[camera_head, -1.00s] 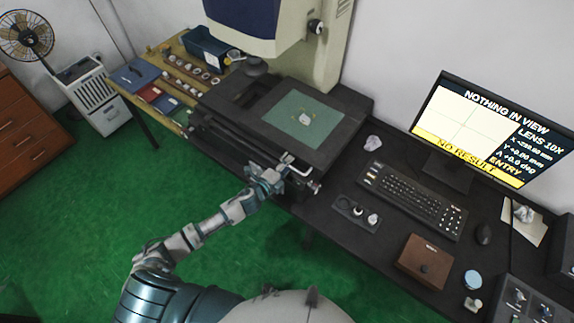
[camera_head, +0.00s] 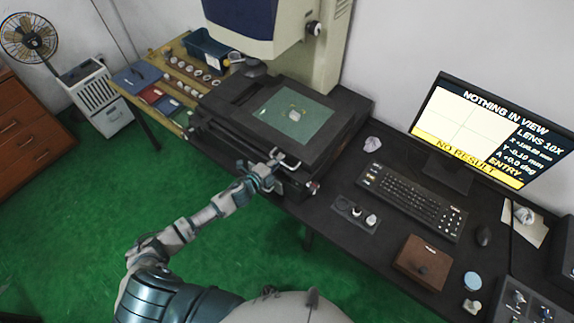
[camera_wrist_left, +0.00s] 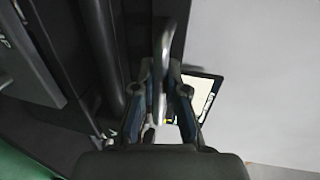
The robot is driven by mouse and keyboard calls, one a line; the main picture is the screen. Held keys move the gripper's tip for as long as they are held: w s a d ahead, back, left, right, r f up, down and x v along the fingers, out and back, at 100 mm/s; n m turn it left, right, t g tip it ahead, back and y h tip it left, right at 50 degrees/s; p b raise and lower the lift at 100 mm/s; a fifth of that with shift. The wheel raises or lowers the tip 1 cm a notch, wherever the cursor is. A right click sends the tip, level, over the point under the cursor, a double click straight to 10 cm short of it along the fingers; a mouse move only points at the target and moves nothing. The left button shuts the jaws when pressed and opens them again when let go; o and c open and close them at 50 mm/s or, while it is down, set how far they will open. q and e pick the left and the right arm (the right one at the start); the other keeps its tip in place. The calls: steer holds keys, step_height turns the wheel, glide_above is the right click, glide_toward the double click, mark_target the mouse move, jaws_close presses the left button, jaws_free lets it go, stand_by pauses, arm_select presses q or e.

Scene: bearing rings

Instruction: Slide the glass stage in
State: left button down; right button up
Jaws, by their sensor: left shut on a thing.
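The glass stage (camera_head: 312,124) is a greenish pane set in a dark frame on the measuring machine, below its head. A small pale ring-like part (camera_head: 295,115) sits on the pane. A light metal handle (camera_head: 291,163) sticks out at the stage's front edge. My left gripper (camera_head: 274,158) is shut on this handle. In the left wrist view the handle (camera_wrist_left: 164,55) runs between the two fingers (camera_wrist_left: 163,98). The exact finger contact is small and dark. My right gripper is not in view.
A monitor (camera_head: 490,125) reads "NOTHING IN VIEW" and "NO RESULT". A wooden bench (camera_head: 165,75) with several rings stands left.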

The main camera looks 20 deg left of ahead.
arm_select(q)
steer(key=w+a, duration=0.2)
steer(key=a, duration=0.3)
steer(key=w+a+b, duration=0.1)
steer(key=w+a, duration=0.1)
steer(key=a, duration=0.4)
steer(key=w+a+b, duration=0.1)
steer(key=w+a, duration=0.1)
steer(key=a, duration=0.4)
steer(key=shift+a+f, duration=0.15)
steer(key=shift+f, duration=0.15)
steer(key=shift+w+a+r+b, duration=0.1)
steer(key=shift+w+a+b, duration=0.1)
steer(key=shift+a, duration=0.2)
steer(key=shift+w+a+b, duration=0.1)
steer(key=shift+a+b, duration=0.05)
steer(key=shift+a, duration=0.25)
steer(key=c, duration=1.3)
jaws_free()
steer(key=shift+o, duration=0.5)
steer(key=shift+w+a, duration=0.1)
steer(key=shift+a, duration=0.1)
steer(key=v, duration=1.2)
